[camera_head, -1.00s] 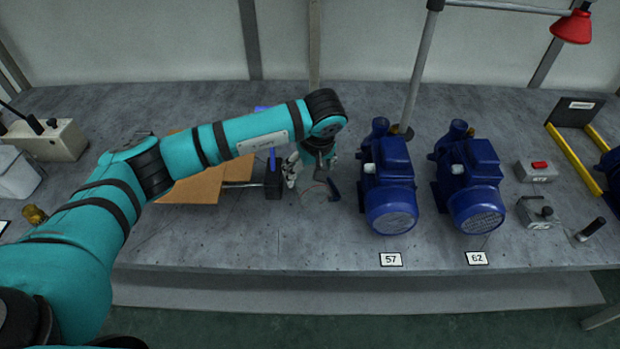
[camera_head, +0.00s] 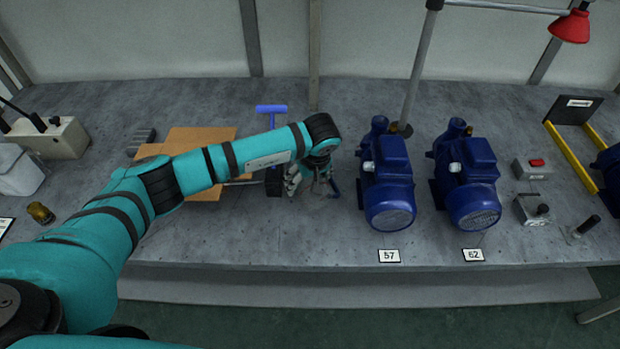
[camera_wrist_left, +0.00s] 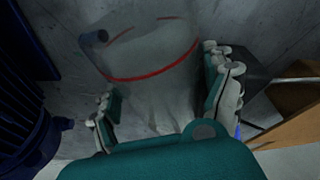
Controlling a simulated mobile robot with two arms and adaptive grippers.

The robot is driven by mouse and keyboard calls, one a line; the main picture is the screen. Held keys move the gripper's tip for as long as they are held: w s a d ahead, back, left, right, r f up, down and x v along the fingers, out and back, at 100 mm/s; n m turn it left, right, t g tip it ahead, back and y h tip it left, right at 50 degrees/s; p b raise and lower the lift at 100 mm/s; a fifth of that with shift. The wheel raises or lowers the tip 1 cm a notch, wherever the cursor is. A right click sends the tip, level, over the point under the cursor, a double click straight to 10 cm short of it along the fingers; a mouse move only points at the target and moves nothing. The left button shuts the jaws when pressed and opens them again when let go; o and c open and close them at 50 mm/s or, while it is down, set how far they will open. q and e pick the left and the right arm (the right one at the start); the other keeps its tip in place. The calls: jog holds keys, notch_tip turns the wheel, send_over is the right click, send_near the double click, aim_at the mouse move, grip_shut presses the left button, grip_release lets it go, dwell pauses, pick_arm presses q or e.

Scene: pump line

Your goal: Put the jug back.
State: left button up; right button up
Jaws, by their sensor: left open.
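The jug (camera_wrist_left: 150,50) is clear, with a red line around it and a blue handle (camera_wrist_left: 94,38). In the left wrist view it lies ahead of my left gripper (camera_wrist_left: 160,88), its near part reaching between the two spread fingers. I cannot tell whether either finger touches it. In the head view my left gripper (camera_head: 308,184) is low over the bench, left of the pump marked 57 (camera_head: 388,185). There the jug is mostly hidden by the gripper and hard to make out; a dark blue handle (camera_head: 335,188) shows beside it. My right gripper is not in view.
A second pump (camera_head: 470,180), marked 62, stands right of the first. A brown board (camera_head: 205,140) and a blue T-handled tool (camera_head: 272,109) are left of and behind the gripper. A grey box with a red switch (camera_head: 535,167) is farther right. Bare bench lies in front.

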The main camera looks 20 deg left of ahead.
pick_arm(q)
jog(key=shift+f+b, duration=0.25)
jog(key=shift+b, duration=0.1)
dwell(0.4)
jog(key=c, duration=1)
